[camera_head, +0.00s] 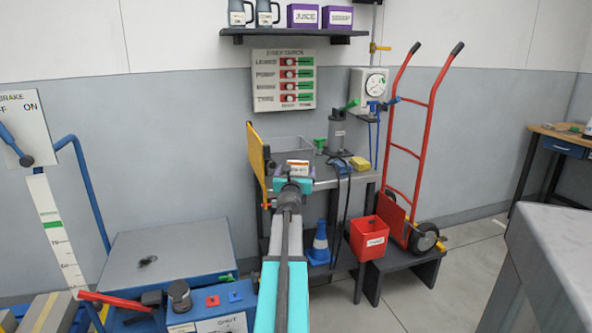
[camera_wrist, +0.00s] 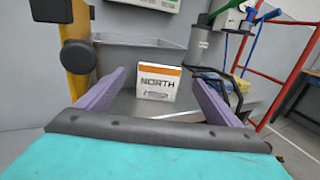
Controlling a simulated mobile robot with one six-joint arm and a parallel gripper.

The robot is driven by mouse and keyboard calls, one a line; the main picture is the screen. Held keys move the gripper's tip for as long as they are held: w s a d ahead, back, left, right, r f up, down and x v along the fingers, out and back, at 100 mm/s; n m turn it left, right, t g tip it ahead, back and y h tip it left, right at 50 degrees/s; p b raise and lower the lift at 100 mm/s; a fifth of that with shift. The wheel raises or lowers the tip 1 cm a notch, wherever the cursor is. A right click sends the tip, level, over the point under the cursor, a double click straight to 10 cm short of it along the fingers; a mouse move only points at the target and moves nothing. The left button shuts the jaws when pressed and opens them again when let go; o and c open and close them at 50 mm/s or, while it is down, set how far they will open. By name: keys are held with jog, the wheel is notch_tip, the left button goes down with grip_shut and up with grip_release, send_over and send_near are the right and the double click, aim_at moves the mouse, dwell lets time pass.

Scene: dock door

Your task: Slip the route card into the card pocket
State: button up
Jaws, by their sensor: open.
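The route card, white with an orange top band and "NORTH" on it, stands upright in the wrist view (camera_wrist: 156,84), ahead of and between my fingers; it also shows in the head view (camera_head: 298,166). My gripper (camera_wrist: 158,77) is open, with one purple finger on each side of the card and a visible gap to both. In the head view my gripper (camera_head: 298,173) is over the grey bench. What supports the card's lower edge is unclear. I cannot pick out the card pocket for sure in either view.
A grey bin (camera_wrist: 118,54) stands behind the card. A yellow upright (camera_head: 257,160) stands close on the left. A dark pump-like cylinder (camera_head: 337,130), a yellow block (camera_head: 359,163) and a red hand truck (camera_head: 421,140) are to the right. A wall panel (camera_head: 269,82) hangs above.

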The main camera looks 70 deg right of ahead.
jog(key=v, duration=0.6)
jog(key=shift+a+p, duration=0.25)
jog(key=shift+p, duration=0.1)
jog(key=shift+s, duration=0.1)
dwell(0.5)
